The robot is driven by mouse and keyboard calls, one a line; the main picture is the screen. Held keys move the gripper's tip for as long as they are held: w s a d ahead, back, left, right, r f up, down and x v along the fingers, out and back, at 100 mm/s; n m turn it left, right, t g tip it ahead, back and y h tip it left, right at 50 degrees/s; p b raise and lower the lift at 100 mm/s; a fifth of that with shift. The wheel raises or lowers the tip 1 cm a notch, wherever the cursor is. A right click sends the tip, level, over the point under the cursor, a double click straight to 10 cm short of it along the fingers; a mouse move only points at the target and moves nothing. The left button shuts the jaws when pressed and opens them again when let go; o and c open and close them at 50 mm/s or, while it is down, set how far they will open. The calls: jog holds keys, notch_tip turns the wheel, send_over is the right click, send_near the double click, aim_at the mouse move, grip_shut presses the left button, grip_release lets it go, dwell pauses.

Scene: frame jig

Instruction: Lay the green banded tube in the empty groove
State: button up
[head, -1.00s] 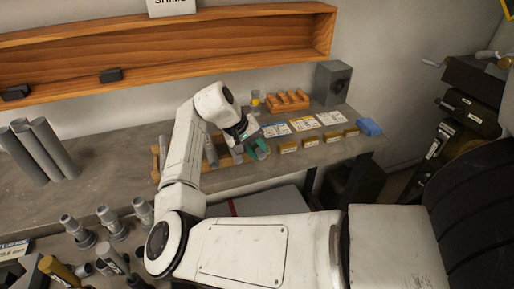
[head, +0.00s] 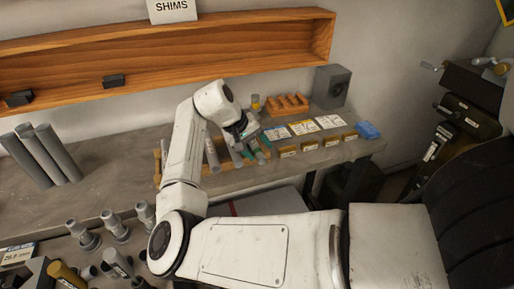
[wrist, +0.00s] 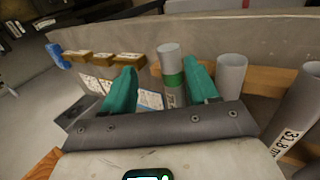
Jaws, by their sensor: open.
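The green banded tube (wrist: 168,52) is a grey cylinder with one green band. In the wrist view it lies between the two teal fingers of my gripper (wrist: 161,70), closer to the right finger, with a gap to the left one. My gripper is open around it; in the head view it is over the bench (head: 257,150). The tube appears to lie across the wooden frame (wrist: 262,82). Its lower end is hidden by my gripper, and I cannot tell how deep it sits in a groove. Plain grey tubes (wrist: 231,74) lie to the right, one labelled (wrist: 292,118).
Small brass-coloured blocks (head: 287,152) and white cards (head: 303,127) lie right of my gripper, with a blue block (head: 368,130) beyond. An orange rack (head: 288,105) and grey box (head: 331,87) stand behind.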

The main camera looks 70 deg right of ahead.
notch_tip(320, 180, up, 7)
jog(key=p, duration=0.5)
jog(key=shift+f+p, duration=0.2)
jog(key=shift+p, duration=0.1)
dwell(0.5)
jog(key=s+a+f+n+t+y, duration=0.1)
jog(key=s+a+f+n+t, duration=0.1)
jog(key=a, duration=0.7)
jog(key=s+a+f+n+t+y, duration=0.1)
jog(key=s+a+f+n, duration=0.3)
jog(key=s+a+f, duration=0.3)
jog(key=s+a+f+n+t+y, duration=0.1)
jog(key=s+a+f+n+t, duration=0.1)
jog(key=a+f, duration=0.5)
jog(key=s+a+n, duration=0.1)
jog(key=s+a, duration=0.1)
jog(key=a, duration=0.4)
jog(key=shift+s+f+t+y, duration=0.25)
jog(key=shift+f+t+y, duration=0.05)
jog(key=shift+f, duration=0.1)
